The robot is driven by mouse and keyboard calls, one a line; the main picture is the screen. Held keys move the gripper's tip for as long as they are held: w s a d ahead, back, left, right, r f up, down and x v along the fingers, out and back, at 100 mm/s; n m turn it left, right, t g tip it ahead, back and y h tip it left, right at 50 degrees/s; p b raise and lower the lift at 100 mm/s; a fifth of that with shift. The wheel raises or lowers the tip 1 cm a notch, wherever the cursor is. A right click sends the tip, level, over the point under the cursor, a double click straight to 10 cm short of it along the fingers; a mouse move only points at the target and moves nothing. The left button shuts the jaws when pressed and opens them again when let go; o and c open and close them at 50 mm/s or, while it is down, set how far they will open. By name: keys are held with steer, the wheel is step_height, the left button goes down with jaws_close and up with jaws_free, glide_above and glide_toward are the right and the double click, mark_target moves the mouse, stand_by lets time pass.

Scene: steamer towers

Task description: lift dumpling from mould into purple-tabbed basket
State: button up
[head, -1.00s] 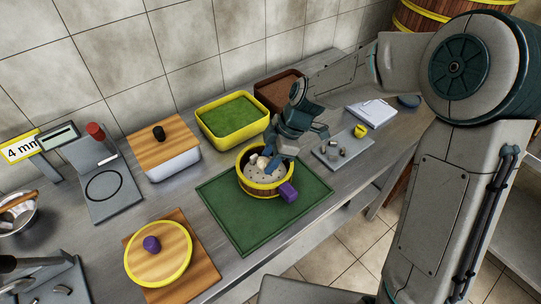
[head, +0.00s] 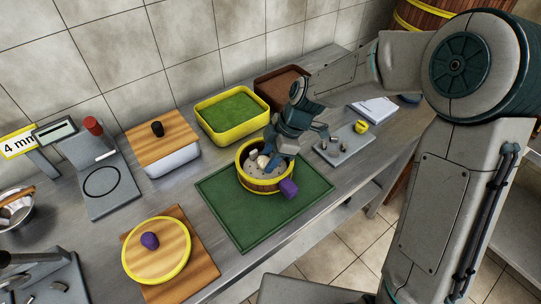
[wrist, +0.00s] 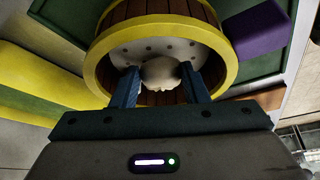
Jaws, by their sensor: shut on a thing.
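The round wooden basket (head: 262,185) has a yellow rim and a purple tab (head: 288,188), and stands on a green mat. Its pale perforated floor (wrist: 128,50) shows in the wrist view, where the purple tab (wrist: 255,30) is at the upper right. My gripper (head: 268,160) reaches down into the basket. In the wrist view its two blue fingers are shut on a pale dumpling (wrist: 160,72), one on each side. The dumpling (head: 262,161) is inside the rim; whether it touches the floor I cannot tell. I cannot surely identify the mould.
The green mat (head: 235,220) has free room in front of the basket. A yellow-rimmed lid with a purple knob (head: 150,241) lies on a board at front left. A yellow bin (head: 232,128) stands behind; a grey tray (head: 344,150) with small items lies right.

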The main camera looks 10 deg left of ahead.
steer(key=shift+f, duration=0.2)
stand_by(0.3)
steer(key=o, duration=1)
steer(key=shift+o, duration=0.2)
steer(key=shift+r, duration=0.1)
steer(key=v, duration=1.3)
steer(key=shift+r, duration=0.3)
steer(key=shift+d, duration=0.1)
